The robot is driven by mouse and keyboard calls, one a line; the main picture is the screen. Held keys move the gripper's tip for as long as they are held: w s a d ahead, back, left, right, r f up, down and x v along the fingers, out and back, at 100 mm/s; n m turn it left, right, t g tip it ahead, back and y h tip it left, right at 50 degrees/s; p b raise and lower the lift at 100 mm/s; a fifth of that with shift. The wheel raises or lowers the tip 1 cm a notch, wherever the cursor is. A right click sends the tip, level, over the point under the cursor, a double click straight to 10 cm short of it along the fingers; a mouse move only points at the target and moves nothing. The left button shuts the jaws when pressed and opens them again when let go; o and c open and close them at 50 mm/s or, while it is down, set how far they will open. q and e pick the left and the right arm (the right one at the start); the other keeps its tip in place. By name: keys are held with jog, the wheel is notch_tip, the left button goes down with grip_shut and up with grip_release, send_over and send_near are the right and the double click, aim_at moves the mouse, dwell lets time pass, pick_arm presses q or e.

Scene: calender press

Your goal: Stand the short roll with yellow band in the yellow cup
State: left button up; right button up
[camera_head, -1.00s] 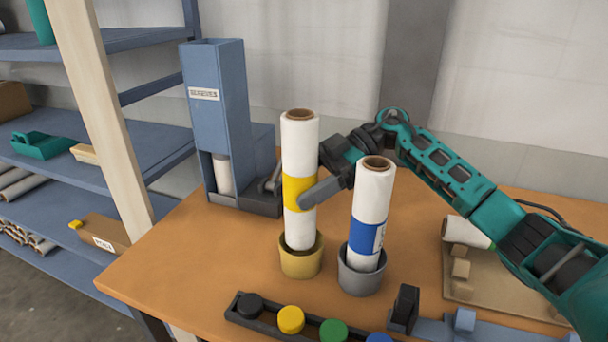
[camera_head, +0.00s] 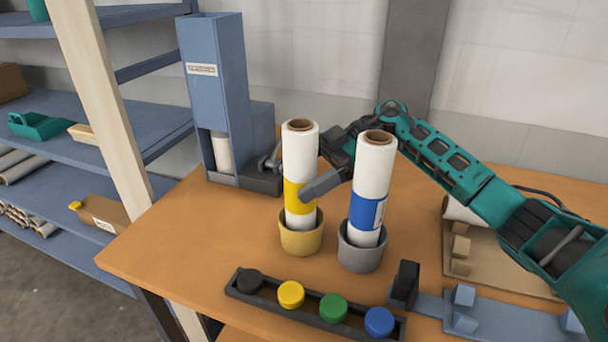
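The short roll with yellow band (camera_head: 300,160) is white with a brown core and stands upright, its lower end inside the yellow cup (camera_head: 301,242). My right gripper (camera_head: 300,188) reaches in from the right, behind the blue-banded roll, with its fingers around the yellow band. One grey finger shows across the band's right side; the other finger is mostly hidden behind the roll. Whether the roll's foot rests on the cup's bottom is hidden by the cup wall. My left gripper is not in view.
A white roll with blue band (camera_head: 371,175) stands in a grey cup (camera_head: 361,254) close to the right. A black tray (camera_head: 262,294) of coloured caps lies in front. A blue dispenser (camera_head: 218,95) stands at the back left. A shelf (camera_head: 100,130) is at left.

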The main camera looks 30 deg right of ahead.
jog(key=o, duration=0.3)
jog(key=shift+d, duration=0.1)
jog(key=v, duration=1.2)
jog(key=shift+d+r+b, duration=0.2)
jog(key=shift+d+b, duration=0.1)
jog(key=shift+b, duration=0.1)
dwell(0.3)
